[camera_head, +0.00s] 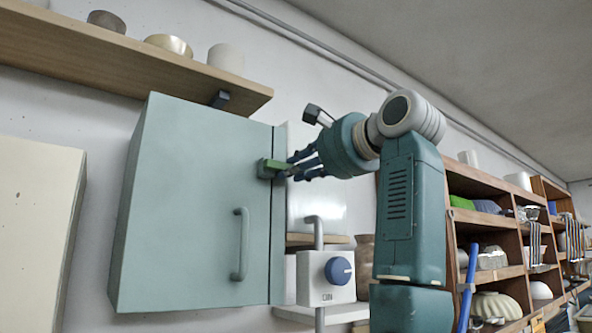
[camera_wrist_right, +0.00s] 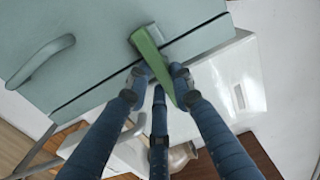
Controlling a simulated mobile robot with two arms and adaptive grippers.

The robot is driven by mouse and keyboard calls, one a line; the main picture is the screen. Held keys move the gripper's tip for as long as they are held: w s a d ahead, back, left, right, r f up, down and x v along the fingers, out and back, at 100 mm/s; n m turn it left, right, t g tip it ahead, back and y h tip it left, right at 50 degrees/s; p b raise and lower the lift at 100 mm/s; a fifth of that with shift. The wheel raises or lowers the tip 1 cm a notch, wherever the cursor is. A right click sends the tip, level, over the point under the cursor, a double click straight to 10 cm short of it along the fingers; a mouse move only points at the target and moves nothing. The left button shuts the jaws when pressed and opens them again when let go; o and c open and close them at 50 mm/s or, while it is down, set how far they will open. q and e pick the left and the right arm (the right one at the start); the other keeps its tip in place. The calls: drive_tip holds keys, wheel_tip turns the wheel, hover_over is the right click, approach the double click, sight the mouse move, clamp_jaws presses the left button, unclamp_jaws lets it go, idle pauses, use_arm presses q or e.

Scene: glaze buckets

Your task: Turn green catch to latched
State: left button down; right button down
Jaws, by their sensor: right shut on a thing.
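The green catch (camera_head: 274,164) is on the right edge of a pale green cabinet (camera_head: 190,200), near its upper part. In the right wrist view the catch (camera_wrist_right: 152,62) is a green bar that lies across the dark seam of the cabinet edge. My right gripper (camera_head: 292,169) reaches it from the right and is shut on it. In the wrist view the fingers of my right gripper (camera_wrist_right: 160,82) stand on both sides of the bar's near end. The cabinet door looks closed, with a vertical handle (camera_head: 240,245). My left gripper is not in view.
A white box with a blue knob (camera_head: 339,271) is mounted below my right arm. A wooden shelf (camera_head: 120,55) with bowls and cups is above the cabinet. Loaded wooden shelving (camera_head: 500,240) stands on the right. A cream panel (camera_head: 35,230) is at the far left.

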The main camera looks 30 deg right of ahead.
drive_tip(key=c, duration=1.5)
unclamp_jaws()
drive_tip(key=s, duration=0.4)
drive_tip(key=s+d, duration=0.1)
drive_tip(key=s, duration=0.7)
drive_tip(key=shift+d, duration=0.4)
drive_tip(key=shift+f, duration=0.1)
